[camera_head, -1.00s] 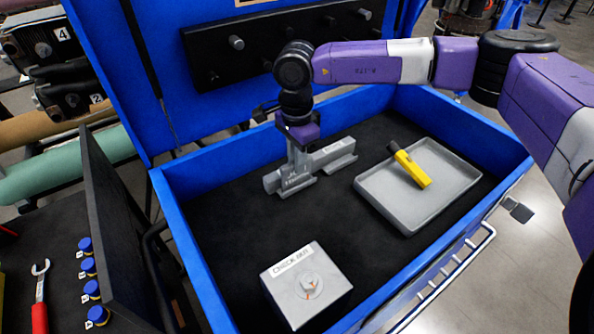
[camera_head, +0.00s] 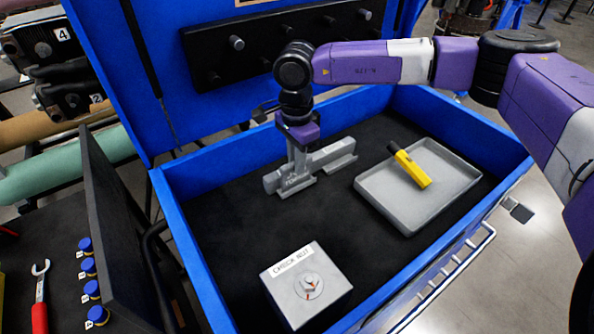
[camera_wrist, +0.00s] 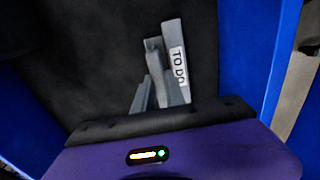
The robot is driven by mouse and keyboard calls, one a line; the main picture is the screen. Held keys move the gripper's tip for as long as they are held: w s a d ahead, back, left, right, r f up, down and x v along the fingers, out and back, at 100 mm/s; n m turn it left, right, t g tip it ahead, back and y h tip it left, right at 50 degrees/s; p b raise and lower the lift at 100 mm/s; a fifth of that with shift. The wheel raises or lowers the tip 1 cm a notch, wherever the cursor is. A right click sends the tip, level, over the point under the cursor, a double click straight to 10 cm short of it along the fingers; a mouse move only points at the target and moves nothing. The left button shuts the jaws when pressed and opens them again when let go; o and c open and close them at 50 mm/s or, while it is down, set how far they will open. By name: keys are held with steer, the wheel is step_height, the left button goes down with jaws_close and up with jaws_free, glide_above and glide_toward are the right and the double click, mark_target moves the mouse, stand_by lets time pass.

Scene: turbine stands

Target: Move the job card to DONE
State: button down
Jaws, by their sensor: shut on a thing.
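A grey two-part card rack (camera_head: 338,160) stands on the dark floor of the blue case, towards the back. My gripper (camera_head: 297,170) points down at the rack's left part, with its fingers shut. The job card between the fingers is mostly hidden, and I cannot make out its face. In the wrist view, the rack (camera_wrist: 176,85) carries a white label reading TO DO, beside my gripper (camera_wrist: 150,75). A small label at the front of the left part is too small to read.
A grey tray (camera_head: 400,212) with a yellow-and-black tool (camera_head: 411,168) lies right of the rack. A grey box (camera_head: 325,275) with a knob stands in front. The blue case wall (camera_head: 190,240) surrounds them. Dark floor between rack and box is clear.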

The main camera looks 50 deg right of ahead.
steer(key=shift+r, duration=0.7)
stand_by(0.5)
steer(key=shift+r+p, duration=0.5)
steer(key=shift+r, duration=0.35)
steer(key=shift+a, duration=0.1)
